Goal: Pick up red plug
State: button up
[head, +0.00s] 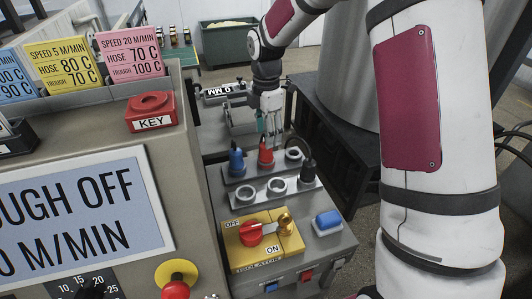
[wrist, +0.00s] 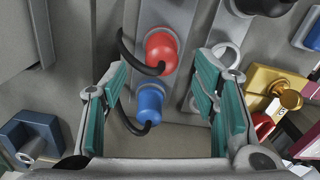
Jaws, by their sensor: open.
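The red plug (head: 265,153) stands in the back row of the socket rack, between the blue plug (head: 237,160) and an empty ring socket. My gripper (head: 270,122) hangs just above and behind the red plug in the head view. In the wrist view the red plug (wrist: 161,46) lies ahead of the open fingers, with a black cable curling from it. The blue plug (wrist: 150,102) shows below it, between the teal-padded fingers of my gripper (wrist: 165,108). The fingers appear empty; I cannot tell whether they touch either plug.
A black plug (head: 308,168) stands at the right of the rack near empty ring sockets (head: 277,184). In front are a yellow isolator switch (head: 262,238) with a red handle and a blue button (head: 327,221). The grey control panel (head: 190,190) rises at left.

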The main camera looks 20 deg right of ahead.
aim_at(266, 155)
jog(key=shift+s+f+p, duration=0.15)
jog(key=shift+f+p, duration=0.15)
jog(key=shift+f, duration=2.4)
jog(key=shift+c, duration=0.5)
grip_shut()
